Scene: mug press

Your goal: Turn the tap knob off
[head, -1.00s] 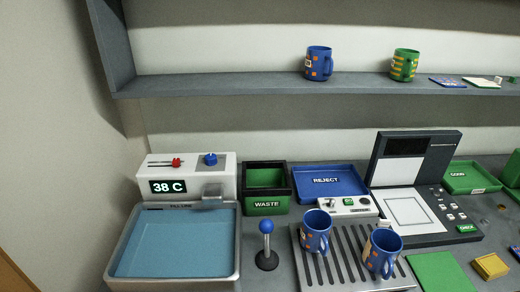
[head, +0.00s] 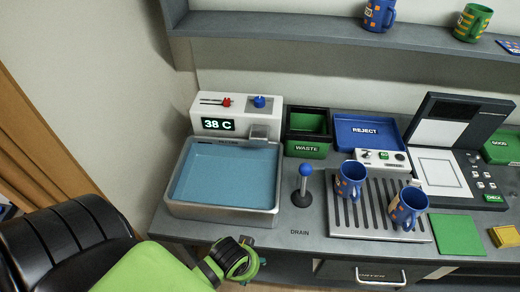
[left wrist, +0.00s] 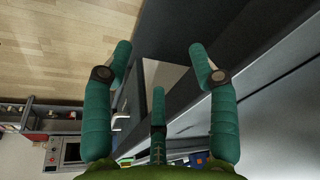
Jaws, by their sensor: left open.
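The blue tap knob (head: 260,101) sits on top of a white tap box (head: 238,120). A red slider handle (head: 227,102) is beside it on the left, and the display on the front reads 38 C. The spout hangs over a grey-rimmed basin (head: 222,209) of blue water. My left gripper (head: 240,262) is below and in front of the basin in the head view, well apart from the knob. In the left wrist view its teal fingers (left wrist: 160,52) are spread with nothing between them. My right gripper is not in view.
A blue-topped lever (head: 304,185) stands right of the basin. Two blue mugs (head: 349,186) stand on a slatted rack (head: 345,222). A green waste bin (head: 307,146) and a blue reject tray (head: 369,133) are behind. A shelf (head: 300,30) runs above, with open space beneath it over the knob.

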